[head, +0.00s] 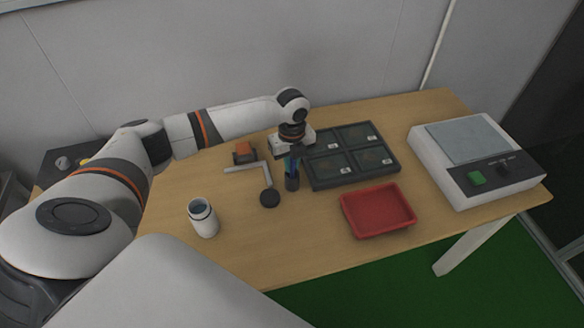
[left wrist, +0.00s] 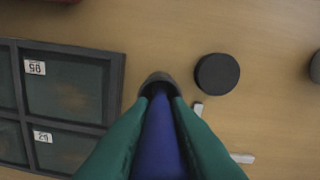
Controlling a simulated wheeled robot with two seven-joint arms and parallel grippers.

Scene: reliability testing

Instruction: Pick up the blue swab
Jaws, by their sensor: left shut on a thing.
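The blue swab (left wrist: 160,145) stands upright between the green fingers of my left gripper (left wrist: 160,93) in the left wrist view. My left gripper (head: 291,163) points straight down and is shut on the swab. In the head view the fingers hide most of the swab. Its lower end is at a small dark holder (head: 292,184), whose rim (left wrist: 157,78) shows just past the fingertips. I cannot tell whether the swab is still inside the holder. My right gripper is not in view.
A dark tray with labelled compartments (head: 313,180) lies just right of the gripper. A black round lid (head: 269,198), a grey angled bar (head: 243,168) and a white jar (head: 203,219) are to the left. A red tray (head: 378,232) and a white scale (head: 440,170) stand right.

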